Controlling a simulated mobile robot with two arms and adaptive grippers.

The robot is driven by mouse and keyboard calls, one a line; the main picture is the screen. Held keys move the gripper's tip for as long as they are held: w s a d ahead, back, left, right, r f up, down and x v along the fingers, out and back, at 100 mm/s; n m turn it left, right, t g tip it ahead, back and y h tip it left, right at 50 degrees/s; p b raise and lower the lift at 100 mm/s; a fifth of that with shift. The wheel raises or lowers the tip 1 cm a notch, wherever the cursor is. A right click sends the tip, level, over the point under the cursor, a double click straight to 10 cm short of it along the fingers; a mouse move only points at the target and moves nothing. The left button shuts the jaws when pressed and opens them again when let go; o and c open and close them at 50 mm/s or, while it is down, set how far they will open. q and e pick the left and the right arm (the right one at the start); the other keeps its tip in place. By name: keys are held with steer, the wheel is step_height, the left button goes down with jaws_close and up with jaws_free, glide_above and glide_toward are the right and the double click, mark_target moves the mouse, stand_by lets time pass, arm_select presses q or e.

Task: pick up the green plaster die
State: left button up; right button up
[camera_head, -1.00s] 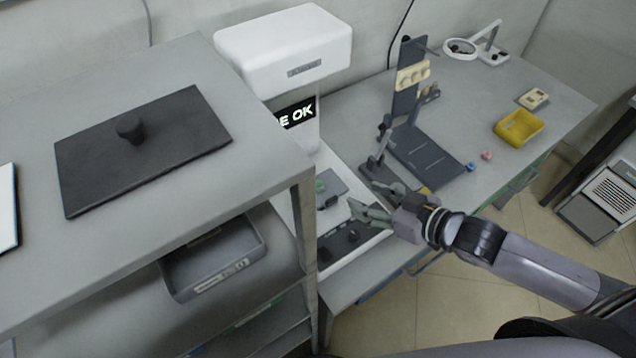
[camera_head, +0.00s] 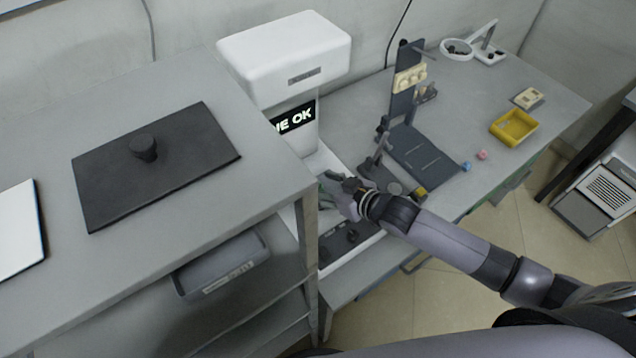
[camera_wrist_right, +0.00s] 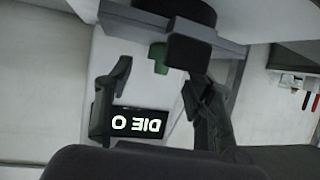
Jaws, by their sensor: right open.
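The green plaster die (camera_wrist_right: 158,55) shows in the right wrist view, small and partly covered by a dark part of my gripper. It lies beyond the gap between the fingers. My right gripper (camera_wrist_right: 152,92) is open, with one finger on each side and nothing between the tips. In the head view, my right gripper (camera_head: 328,186) is over the white machine's base, just below its display. I cannot make out the die there, where the gripper covers that spot. My left gripper is not in view.
The white machine (camera_head: 285,48) with a lit display (camera_head: 295,119) stands behind the gripper. A grey shelf (camera_head: 215,205) rises close on the left. A dark stand (camera_head: 425,155), yellow bin (camera_head: 514,126) and small blue and pink pieces are on the bench to the right.

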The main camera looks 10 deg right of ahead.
steer(key=shift+w+a+f, duration=0.15)
steer(key=shift+w+f, duration=0.05)
steer(key=shift+w, duration=0.05)
steer(key=shift+s, duration=0.1)
steer(key=shift+c, duration=0.3)
jaws_close()
